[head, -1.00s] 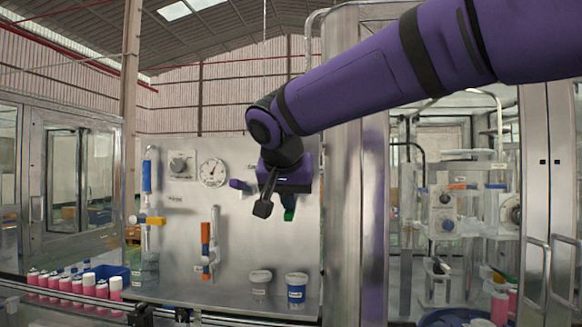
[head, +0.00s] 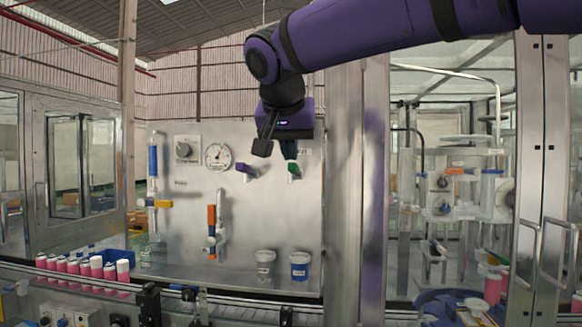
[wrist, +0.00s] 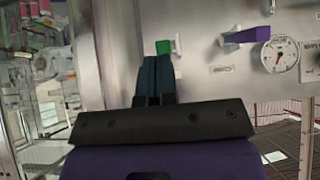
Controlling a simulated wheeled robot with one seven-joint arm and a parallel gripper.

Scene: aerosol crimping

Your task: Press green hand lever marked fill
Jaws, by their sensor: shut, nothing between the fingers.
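The green lever (head: 294,168) is on the upright metal panel (head: 252,220), right of the purple lever (head: 245,169). I cannot read any label beside it. My gripper (head: 289,152) is shut and empty, pointing down just above the green lever in the head view. In the wrist view, the closed fingertips (wrist: 154,62) are close to the green lever (wrist: 165,47), which shows just past them. The fingers appear very near it, but I cannot tell whether they touch. The purple lever (wrist: 245,37) is apart, to the right.
A pressure gauge (head: 217,156) and an orange-handled valve (head: 212,216) are on the panel. A grey cup (head: 265,264) and a blue cup (head: 300,265) stand below. Pink cans (head: 96,268) line the conveyor at left. A metal post (head: 344,200) rises close right of the panel.

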